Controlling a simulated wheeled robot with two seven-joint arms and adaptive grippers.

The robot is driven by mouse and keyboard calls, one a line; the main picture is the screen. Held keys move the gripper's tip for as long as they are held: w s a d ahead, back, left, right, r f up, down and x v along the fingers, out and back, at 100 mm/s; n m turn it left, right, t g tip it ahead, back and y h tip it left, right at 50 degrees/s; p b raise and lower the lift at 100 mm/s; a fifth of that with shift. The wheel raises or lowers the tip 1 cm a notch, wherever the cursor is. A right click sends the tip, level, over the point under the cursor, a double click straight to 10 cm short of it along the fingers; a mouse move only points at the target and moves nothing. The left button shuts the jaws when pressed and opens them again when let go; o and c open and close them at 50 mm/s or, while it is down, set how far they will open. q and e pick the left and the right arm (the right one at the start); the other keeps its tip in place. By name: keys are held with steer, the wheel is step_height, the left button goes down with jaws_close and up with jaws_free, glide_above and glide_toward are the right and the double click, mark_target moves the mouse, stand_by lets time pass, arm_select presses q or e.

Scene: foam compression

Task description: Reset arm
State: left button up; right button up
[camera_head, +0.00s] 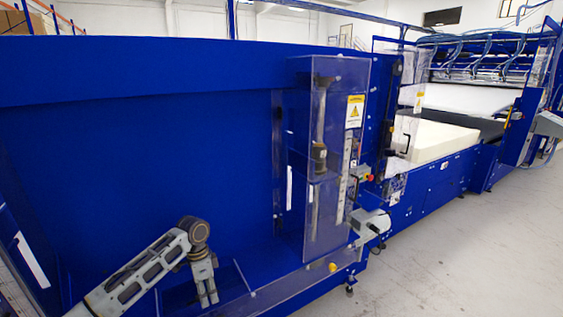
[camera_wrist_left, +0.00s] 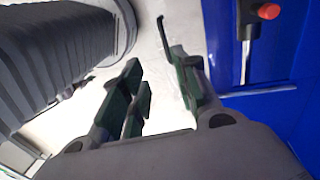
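My left arm comes in from the lower left of the head view, in front of the large blue machine (camera_head: 140,130). My left gripper (camera_head: 208,290) points down, low beside the machine's blue side. In the left wrist view, its dark green fingers stand apart with pale floor showing between them, so the gripper (camera_wrist_left: 165,85) is open and empty. My right gripper is in neither view.
A clear guard box (camera_head: 335,150) with a yellow warning label stands right of my arm. A cream foam block (camera_head: 440,140) lies on the machine's bed farther right. A red knob (camera_wrist_left: 268,11) shows in the wrist view. Grey floor (camera_head: 450,260) at the right is clear.

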arm_select(q)
steer(key=s+d+f+n+t+h, duration=0.1)
steer(key=s+d+f+n+t, duration=0.1)
steer(key=s+d+f, duration=0.35)
steer(key=s+d+f+n+t, duration=0.2)
steer(key=s+d, duration=0.4)
steer(key=s, duration=0.5)
steer(key=s+a+r+n+t+y, duration=0.1)
steer(key=s+a+r+n+y, duration=0.15)
steer(key=s+a+n, duration=0.55)
steer(key=s+a+f+m+g, duration=0.1)
steer(key=s+f, duration=0.1)
steer(key=f, duration=1.4)
steer(key=s+a+f+m, duration=0.1)
steer(key=s+f, duration=0.1)
steer(key=f, duration=1.5)
steer(key=s+a+f, duration=0.1)
steer(key=s+f, duration=0.8)
steer(key=s, duration=0.2)
steer(key=s+a+f+g, duration=0.1)
steer(key=s+a+f, duration=0.1)
steer(key=s+f, duration=0.8)
steer(key=shift+s+a+m, duration=0.25)
steer(key=shift+s+m, duration=0.05)
steer(key=shift+s, duration=0.2)
